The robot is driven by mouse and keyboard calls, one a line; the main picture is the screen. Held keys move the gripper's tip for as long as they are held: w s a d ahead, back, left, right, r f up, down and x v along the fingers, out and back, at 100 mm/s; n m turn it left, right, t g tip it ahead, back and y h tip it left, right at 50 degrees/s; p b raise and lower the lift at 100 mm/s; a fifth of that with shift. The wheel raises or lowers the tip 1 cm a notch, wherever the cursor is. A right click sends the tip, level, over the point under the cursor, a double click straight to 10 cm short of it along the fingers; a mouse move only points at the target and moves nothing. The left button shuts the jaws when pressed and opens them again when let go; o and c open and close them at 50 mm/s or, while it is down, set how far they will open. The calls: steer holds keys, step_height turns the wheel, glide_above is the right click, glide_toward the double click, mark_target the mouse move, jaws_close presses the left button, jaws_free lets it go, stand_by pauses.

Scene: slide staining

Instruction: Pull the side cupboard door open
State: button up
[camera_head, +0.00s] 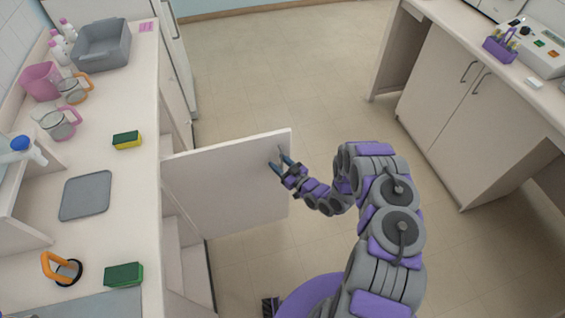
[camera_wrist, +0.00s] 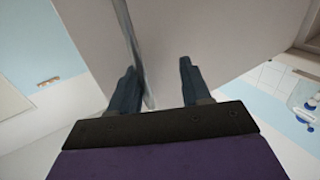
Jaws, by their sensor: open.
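The side cupboard door (camera_head: 225,188) stands swung well out from the left counter, roughly square to it, with the cupboard's inside showing behind. Its thin upright handle (camera_head: 280,151) is near the door's free edge. My gripper (camera_head: 281,164) is at the handle, with its blue fingers parted. In the wrist view the door (camera_wrist: 200,30) fills the middle. There the handle (camera_wrist: 134,45) runs between the fingers of my gripper (camera_wrist: 158,70), close to the left finger. I cannot tell whether they touch.
The left counter (camera_head: 110,190) carries a grey tray (camera_head: 86,196), sponges, jugs and a grey basin (camera_head: 102,45). A closed cupboard (camera_head: 450,85) stands under the right bench. The floor (camera_head: 270,70) between them is clear.

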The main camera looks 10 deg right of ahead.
steer(key=shift+d, duration=0.4)
steer(key=p+v, duration=0.1)
steer(key=v, duration=1.6)
steer(key=shift+s, duration=0.15)
